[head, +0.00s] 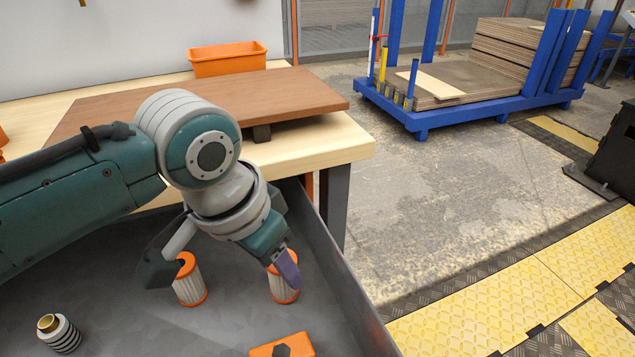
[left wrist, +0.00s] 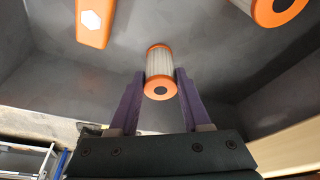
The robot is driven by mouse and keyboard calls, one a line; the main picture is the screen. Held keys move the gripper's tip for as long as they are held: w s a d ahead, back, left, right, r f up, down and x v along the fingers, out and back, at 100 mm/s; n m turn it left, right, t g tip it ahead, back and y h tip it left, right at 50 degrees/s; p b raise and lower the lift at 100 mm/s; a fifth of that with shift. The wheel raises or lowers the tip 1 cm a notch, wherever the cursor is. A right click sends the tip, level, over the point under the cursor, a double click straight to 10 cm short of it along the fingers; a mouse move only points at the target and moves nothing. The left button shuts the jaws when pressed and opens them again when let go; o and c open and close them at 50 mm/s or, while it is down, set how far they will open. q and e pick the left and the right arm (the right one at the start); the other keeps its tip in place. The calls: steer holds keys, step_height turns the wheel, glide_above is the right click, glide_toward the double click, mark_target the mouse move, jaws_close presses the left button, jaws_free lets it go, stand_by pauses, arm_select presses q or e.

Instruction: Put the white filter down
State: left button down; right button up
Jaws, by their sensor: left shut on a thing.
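My left gripper (head: 284,268) reaches down into the grey tray (head: 345,285) and is shut on a white filter (head: 285,288) with orange end caps. In the left wrist view the white filter (left wrist: 161,62) sits between the two purple fingers of the left gripper (left wrist: 161,88), with its orange end toward the camera. In the head view a finger hides part of it. It is upright or nearly so, low in the tray; I cannot tell whether it touches the floor. My right gripper is not in view.
Another white filter (head: 190,285) stands to the left in the tray. Behind is a wooden table (head: 330,143) with a brown board (head: 290,91) and an orange bin (head: 228,60).

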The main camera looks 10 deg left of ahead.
arm_select(q)
steer(key=shift+c, duration=1.8)
jaws_free()
steer(key=p+v, duration=0.5)
steer(key=v, duration=0.6)
steer(key=s+a+n+y, duration=0.1)
steer(key=s+a+n, duration=0.2)
steer(key=s, duration=1.4)
steer(key=shift+s+a+t, duration=0.3)
steer(key=shift+s+a, duration=0.1)
steer(key=shift+a, duration=0.8)
steer(key=shift+r, duration=0.1)
